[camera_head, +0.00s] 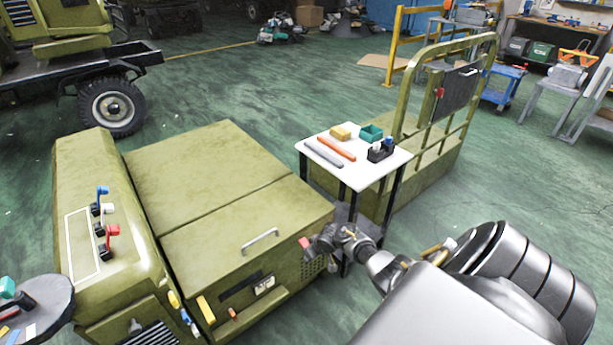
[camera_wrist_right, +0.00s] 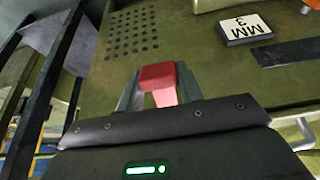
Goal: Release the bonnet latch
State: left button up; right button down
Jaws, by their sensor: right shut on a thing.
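The olive chassis hood (camera_head: 230,215) fills the lower left of the head view, with a silver handle (camera_head: 260,241) on its top. A red handle piece (camera_head: 304,242), which looks like the bonnet latch, is at the hood's right front corner. My right gripper (camera_head: 311,246) is at that corner. In the right wrist view its two grey fingers (camera_wrist_right: 156,92) are shut on the red piece (camera_wrist_right: 157,75), beside the hood's perforated panel (camera_wrist_right: 133,33). The red piece's mounting is hidden. My left gripper is not in view.
A small white-topped table (camera_head: 365,175) with tools and blocks stands right of the hood, close behind my right arm. A panel with coloured levers (camera_head: 100,225) is at the left. A label block (camera_wrist_right: 243,28) is on the hood front. Green floor is open beyond.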

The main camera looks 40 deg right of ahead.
jog(key=shift+r+g+p, duration=0.45)
jog(key=shift+r+g, duration=0.15)
jog(key=shift+g, duration=0.1)
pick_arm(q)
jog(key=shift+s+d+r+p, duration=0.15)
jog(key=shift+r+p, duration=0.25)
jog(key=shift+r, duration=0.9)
pick_arm(e)
jog(key=shift+r+g, duration=0.4)
jog(key=shift+g, duration=0.4)
jog(key=c, duration=0.9)
grip_release()
pick_arm(q)
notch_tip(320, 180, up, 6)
jog(key=p, duration=0.5)
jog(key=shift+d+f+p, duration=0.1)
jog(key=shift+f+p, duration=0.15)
jog(key=shift+p, duration=0.05)
pick_arm(e)
jog(key=r, duration=0.3)
jog(key=s+r, duration=0.1)
jog(key=r, duration=0.6)
jog(key=shift+s+r, duration=0.3)
jog(key=shift+s, duration=0.05)
jog(key=shift+a+f, duration=0.1)
